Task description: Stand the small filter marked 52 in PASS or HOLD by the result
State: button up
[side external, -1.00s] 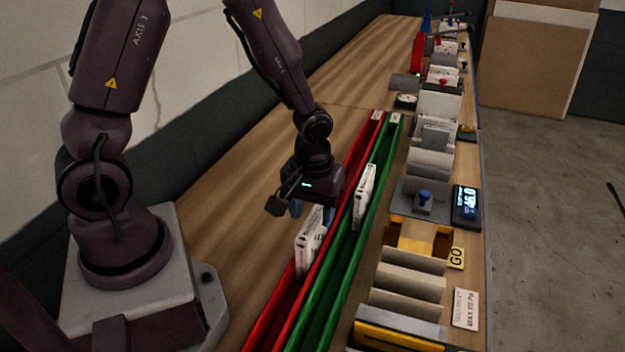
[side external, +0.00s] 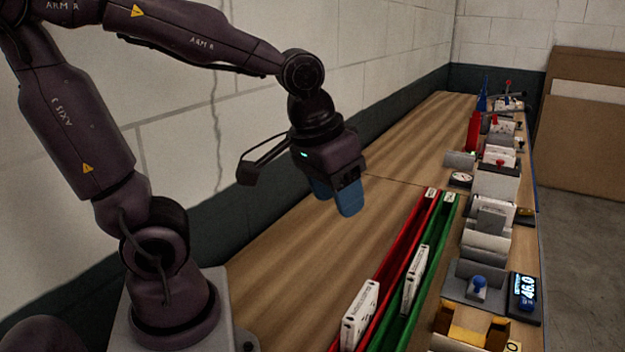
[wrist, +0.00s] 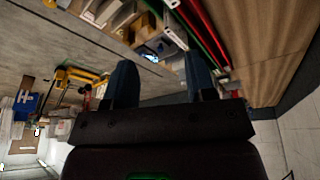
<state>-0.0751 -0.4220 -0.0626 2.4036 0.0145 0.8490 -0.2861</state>
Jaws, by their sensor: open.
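A white boxed filter (side external: 361,315) stands upright in the red channel (side external: 408,250), near its front end. A second white box (side external: 415,279) stands in the green channel (side external: 436,235) beside it. The print on both is too small to read, so I cannot tell which is marked 52. Small white labels sit at the far ends of the channels, also unreadable. My gripper (side external: 336,198) is open and empty, raised above the bench to the left of the channels and apart from both boxes. Its two blue fingers stand apart with nothing between them in the wrist view (wrist: 162,82).
A display (side external: 526,291) at the right reads 46.0, beside a grey fixture with a blue knob (side external: 477,283). A yellow cradle (side external: 467,327) is in front. Grey holders and more boxes line the right side of the bench (side external: 375,195). The wood left of the channels is clear.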

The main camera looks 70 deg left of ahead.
jog(key=s+r+m, duration=0.1)
jog(key=s+r+m+t, duration=0.1)
jog(key=s, duration=0.1)
jog(key=s+r+m+t, duration=0.1)
jog(key=shift+s+d+r+h, duration=0.2)
jog(key=shift+d+h, duration=0.1)
dwell(1.0)
